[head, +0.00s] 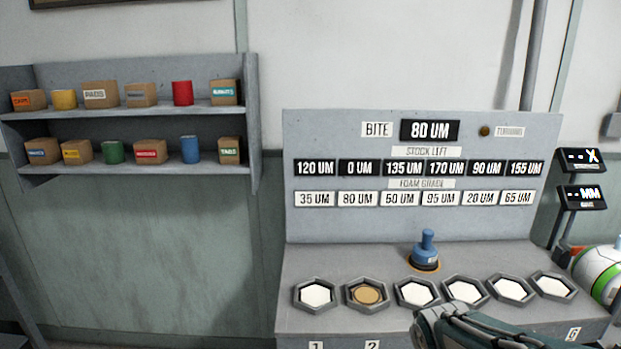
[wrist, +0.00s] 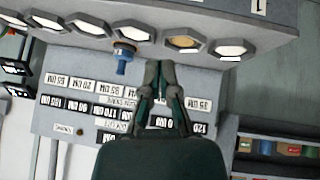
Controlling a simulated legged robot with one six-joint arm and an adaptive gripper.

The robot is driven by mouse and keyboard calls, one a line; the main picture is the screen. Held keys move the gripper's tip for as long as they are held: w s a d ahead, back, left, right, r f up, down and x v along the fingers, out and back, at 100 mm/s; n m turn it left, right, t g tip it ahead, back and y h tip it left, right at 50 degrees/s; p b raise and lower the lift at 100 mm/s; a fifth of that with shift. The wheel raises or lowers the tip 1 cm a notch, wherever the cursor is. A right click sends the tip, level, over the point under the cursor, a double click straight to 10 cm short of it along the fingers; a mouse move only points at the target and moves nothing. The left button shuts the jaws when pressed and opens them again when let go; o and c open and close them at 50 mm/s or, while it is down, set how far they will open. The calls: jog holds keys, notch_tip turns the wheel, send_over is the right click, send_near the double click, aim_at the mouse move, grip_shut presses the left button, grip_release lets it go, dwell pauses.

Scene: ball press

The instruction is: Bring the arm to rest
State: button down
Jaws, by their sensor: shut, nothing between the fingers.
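My gripper (wrist: 160,66) is shut and empty in the wrist view, its fingertips together. That view is turned upside down. The fingertips appear in front of the bench between the blue-handled press tool (wrist: 122,62) and the hexagonal tray with a tan disc (wrist: 184,42); I cannot tell the gap. In the head view, part of my arm (head: 470,328) crosses the lower right, in front of the bench. The blue press tool (head: 427,250) stands upright on an orange-ringed spot behind the trays. The tan disc (head: 367,294) lies in tray 2.
The grey bench (head: 345,262) holds a row of hexagonal trays, the others with white faces. Its upright panel (head: 420,225) reads BITE 80 UM above rows of labels. A shelf (head: 120,110) with boxes and cans is at left. A green-white cylinder (head: 600,272) and small displays (head: 582,197) stand right.

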jog(key=s+a+r+g, duration=0.1)
jog(key=s+a+r, duration=0.1)
jog(key=s, duration=0.7)
jog(key=s+a+r+m+g+y, duration=0.1)
jog(key=s+a+r, duration=0.2)
jog(key=s, duration=0.6)
jog(key=shift+a+r+y, duration=0.15)
jog(key=shift+r+y, duration=0.15)
jog(key=shift+r, duration=0.45)
